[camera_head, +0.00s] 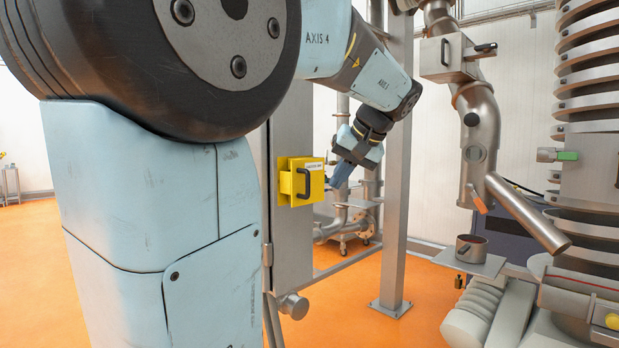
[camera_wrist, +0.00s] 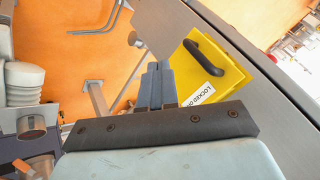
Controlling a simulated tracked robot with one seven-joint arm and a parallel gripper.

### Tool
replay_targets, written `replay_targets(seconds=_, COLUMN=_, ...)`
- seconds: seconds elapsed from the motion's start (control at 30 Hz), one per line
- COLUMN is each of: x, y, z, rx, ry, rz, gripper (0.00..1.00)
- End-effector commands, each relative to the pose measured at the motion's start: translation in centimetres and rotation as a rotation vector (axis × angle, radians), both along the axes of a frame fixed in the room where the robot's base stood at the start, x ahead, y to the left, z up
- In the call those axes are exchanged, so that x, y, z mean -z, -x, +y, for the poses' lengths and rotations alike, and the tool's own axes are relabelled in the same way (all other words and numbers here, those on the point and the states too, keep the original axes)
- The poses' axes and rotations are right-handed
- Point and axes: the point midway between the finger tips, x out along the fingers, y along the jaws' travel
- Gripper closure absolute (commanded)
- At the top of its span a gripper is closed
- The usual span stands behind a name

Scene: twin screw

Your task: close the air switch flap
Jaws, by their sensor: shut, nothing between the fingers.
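The air switch flap is a yellow box-like door (camera_head: 302,181) with a black handle and a white label, mounted on a grey post left of the middle in the head view. It also shows in the wrist view (camera_wrist: 222,82), where the label reads "LOCKED" in part. It looks swung partly out from the post; I cannot tell the exact angle. My gripper (camera_head: 338,178) is just right of the flap in the head view. In the wrist view my gripper (camera_wrist: 157,70) has its blue-grey fingers together and empty, beside the flap's edge. I cannot tell whether they touch it.
A grey upright post (camera_head: 397,170) stands right of my gripper. Steel pipes (camera_head: 480,130) and a ribbed column (camera_head: 590,90) are farther right. A small cup on a shelf (camera_head: 471,248) sits below the angled pipe. The orange floor (camera_head: 350,320) is open beneath.

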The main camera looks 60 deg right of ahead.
Motion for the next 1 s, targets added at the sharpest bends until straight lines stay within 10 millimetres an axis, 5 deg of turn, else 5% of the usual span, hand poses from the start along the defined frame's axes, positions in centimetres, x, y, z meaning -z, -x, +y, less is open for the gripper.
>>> replay_targets(seconds=0.5, x=-7.2, y=4.8, z=2.1, rx=-0.002, ry=0.001, rz=0.000, gripper=1.00)
replay_targets(seconds=1.0, x=-7.8, y=4.6, z=2.5, rx=-0.013, ry=-0.002, rz=0.002, gripper=1.00)
